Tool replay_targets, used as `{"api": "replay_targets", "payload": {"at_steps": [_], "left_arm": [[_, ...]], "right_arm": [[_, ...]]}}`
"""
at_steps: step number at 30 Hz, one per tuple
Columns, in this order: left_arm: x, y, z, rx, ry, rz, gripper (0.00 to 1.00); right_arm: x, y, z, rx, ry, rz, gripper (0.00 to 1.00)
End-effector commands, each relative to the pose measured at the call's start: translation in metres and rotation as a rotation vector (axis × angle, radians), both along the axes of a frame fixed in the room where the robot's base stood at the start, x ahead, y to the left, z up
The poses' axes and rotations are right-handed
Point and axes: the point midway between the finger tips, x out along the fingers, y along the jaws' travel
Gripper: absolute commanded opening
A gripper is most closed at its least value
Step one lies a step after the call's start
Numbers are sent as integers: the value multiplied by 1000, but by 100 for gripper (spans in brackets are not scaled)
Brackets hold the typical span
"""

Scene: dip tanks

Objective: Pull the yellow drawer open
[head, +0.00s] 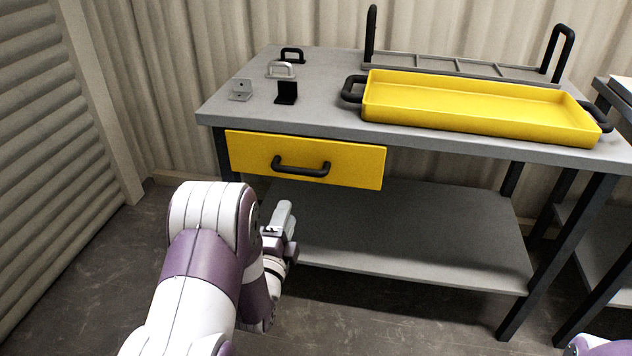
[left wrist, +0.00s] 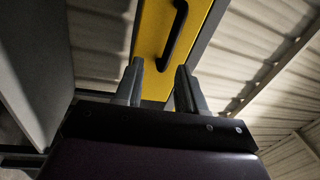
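The yellow drawer (head: 355,168) sits under the left part of the grey table top, and its front appears to be in, close below the table edge. Its black bar handle (head: 300,170) is bare. My left gripper (head: 285,212) is below and in front of the handle, apart from it. In the left wrist view, the two fingers (left wrist: 160,82) are open with nothing between them. The handle (left wrist: 174,40) and drawer front (left wrist: 150,30) show beyond the fingertips there, with the handle roughly in line with the right finger. My right gripper is out of view.
A yellow tray (head: 480,115) with black side handles stands on the table (head: 335,80). A grey rack (head: 455,66) with tall black handles is behind it. Small brackets (head: 286,92) and loose handles (head: 281,70) lie at the left. A lower shelf (head: 420,235) is below the drawer.

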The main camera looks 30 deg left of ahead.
Motion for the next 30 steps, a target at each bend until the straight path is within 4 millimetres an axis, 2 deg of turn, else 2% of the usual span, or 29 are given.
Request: {"api": "replay_targets", "payload": {"at_steps": [2, 5, 8, 15, 18, 23, 30], "left_arm": [[-2, -1, 13, 92, -43, 11, 40], [6, 1, 14, 128, -39, 17, 40], [26, 5, 17, 128, -39, 17, 40], [85, 20, 27, 124, -38, 18, 40], [102, 24, 32, 123, -36, 17, 40], [117, 27, 36, 122, -34, 17, 40], [119, 28, 38, 122, -34, 17, 40]], "right_arm": [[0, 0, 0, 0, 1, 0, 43], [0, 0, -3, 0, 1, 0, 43], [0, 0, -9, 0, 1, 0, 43], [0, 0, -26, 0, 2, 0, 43], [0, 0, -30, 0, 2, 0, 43], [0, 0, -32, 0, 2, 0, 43], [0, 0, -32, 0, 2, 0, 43]]}}
